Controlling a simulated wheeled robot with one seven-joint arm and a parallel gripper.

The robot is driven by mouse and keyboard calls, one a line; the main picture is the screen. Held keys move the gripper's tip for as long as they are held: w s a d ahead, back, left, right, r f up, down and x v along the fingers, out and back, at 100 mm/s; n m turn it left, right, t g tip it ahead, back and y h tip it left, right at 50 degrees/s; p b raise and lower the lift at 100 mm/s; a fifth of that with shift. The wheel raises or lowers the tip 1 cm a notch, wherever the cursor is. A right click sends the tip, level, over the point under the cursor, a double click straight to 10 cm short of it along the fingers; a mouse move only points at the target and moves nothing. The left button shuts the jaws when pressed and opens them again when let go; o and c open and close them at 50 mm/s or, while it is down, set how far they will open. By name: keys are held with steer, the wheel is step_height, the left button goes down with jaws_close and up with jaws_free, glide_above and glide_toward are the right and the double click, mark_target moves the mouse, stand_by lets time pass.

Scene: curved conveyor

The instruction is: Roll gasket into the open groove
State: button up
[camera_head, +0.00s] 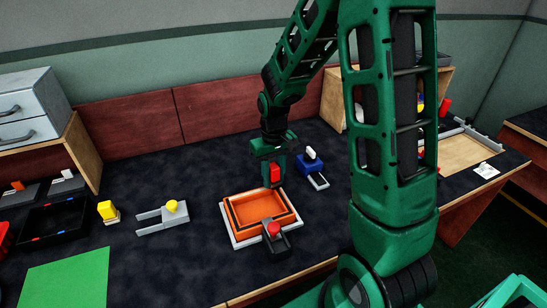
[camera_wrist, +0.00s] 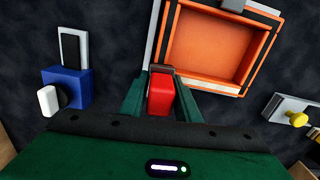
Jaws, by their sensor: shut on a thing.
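An orange tray (camera_head: 262,206) with a raised rim sits in a pale frame on the dark table; it also shows in the wrist view (camera_wrist: 215,55). Dark lines (camera_wrist: 262,62) run along parts of its rim; I cannot tell gasket from empty groove. My gripper (camera_head: 272,163) is over the tray's far edge, shut on a red handle (camera_head: 275,173). In the wrist view the red handle (camera_wrist: 160,95) is between the fingers (camera_wrist: 160,90), with a small dark part at its far end near a tray corner. Whether that part touches the rim is unclear.
A dark block with a red knob (camera_head: 273,229) is at the tray's near edge. A blue block with a white knob (camera_head: 309,163) stands behind right. A grey forked piece with a yellow knob (camera_head: 172,207) lies left. A black bin (camera_head: 55,235) and green mat (camera_head: 70,278) are further left.

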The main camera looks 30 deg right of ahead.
mark_target(273, 166)
steer(key=shift+a+r, duration=0.15)
steer(key=shift+r, duration=3.85)
